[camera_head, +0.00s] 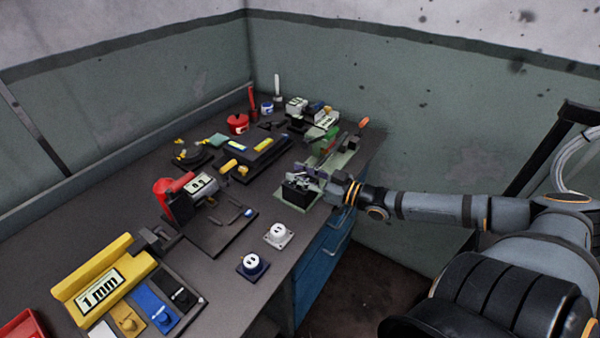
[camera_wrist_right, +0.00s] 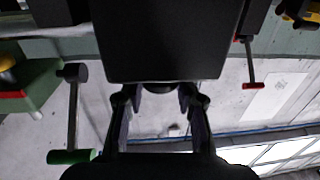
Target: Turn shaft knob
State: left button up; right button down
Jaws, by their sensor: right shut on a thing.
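My right gripper (camera_head: 334,184) reaches in from the right to a small black device (camera_head: 298,193) on a pale green mat. In the right wrist view the two fingers of my right gripper (camera_wrist_right: 160,90) close in at the edge of a large black block (camera_wrist_right: 158,40). A small dark round part (camera_wrist_right: 159,87), which looks like the shaft knob, shows between the fingertips. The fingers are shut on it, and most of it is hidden. How far it is turned cannot be told. My left gripper is not in view.
A lever with a green grip (camera_wrist_right: 70,157) is left of the fingers in the wrist view; a red-ended lever (camera_wrist_right: 251,86) is to the right. A yellow block (camera_head: 104,279) is at front left.

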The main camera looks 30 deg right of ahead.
jog(key=shift+r+m+t+h+p, duration=0.2)
jog(key=shift+m+t+h+p, duration=0.1)
jog(key=shift+h+p, duration=0.1)
jog(key=shift+f+m+h+p, duration=0.2)
jog(key=shift+m+h+p, duration=0.1)
jog(key=shift+h, duration=0.1)
jog(key=c, duration=1)
grip_release()
jog(key=shift+o, duration=0.2)
jog(key=shift+f, duration=0.1)
